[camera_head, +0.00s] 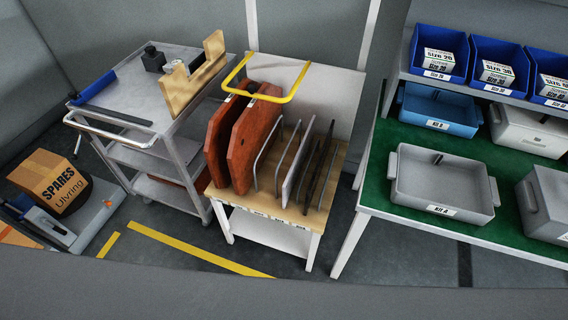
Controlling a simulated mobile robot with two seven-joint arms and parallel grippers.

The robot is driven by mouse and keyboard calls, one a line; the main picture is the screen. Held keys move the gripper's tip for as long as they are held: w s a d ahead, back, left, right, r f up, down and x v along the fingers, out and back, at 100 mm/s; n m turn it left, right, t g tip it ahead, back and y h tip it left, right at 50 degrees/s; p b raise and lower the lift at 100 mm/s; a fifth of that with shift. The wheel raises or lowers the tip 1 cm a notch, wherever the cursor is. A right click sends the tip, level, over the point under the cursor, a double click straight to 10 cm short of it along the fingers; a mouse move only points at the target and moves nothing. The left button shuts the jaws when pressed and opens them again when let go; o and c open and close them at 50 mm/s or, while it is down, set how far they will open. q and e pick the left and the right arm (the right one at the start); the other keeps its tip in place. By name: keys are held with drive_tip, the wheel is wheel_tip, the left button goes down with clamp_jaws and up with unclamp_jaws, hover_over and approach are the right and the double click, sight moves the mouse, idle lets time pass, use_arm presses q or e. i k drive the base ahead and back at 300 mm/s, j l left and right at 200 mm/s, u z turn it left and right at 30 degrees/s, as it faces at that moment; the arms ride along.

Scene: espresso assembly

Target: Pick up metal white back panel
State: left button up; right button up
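A small wooden-topped table (240,203) stands in the middle of the view with panels upright on edge in a row. A light, whitish metal panel (294,172) stands among them, seen nearly edge-on. It looks like the white back panel, but its face is mostly hidden. To its left is a thin grey panel or frame (262,160), and to its right are dark, thin panels (322,172). Two red-brown panels (250,140) stand at the left of the row. Neither of my grippers is in view.
A yellow bar (284,99) arches above the red-brown panels. A grey cart (185,125) stands left. A green-topped bench (378,168) with a grey Kit A tray (443,182) and blue bins (439,52) stands right. A Spares box (48,183) sits far left.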

sight(289, 182)
drive_tip(key=i+j+z, duration=0.1)
drive_tip(key=i+z, duration=0.2)
drive_tip(key=z, duration=0.2)
drive_tip(key=i+j+z, duration=0.2)
drive_tip(key=z, duration=0.25)
drive_tip(key=i+j+z, duration=0.3)
drive_tip(key=z, duration=0.2)
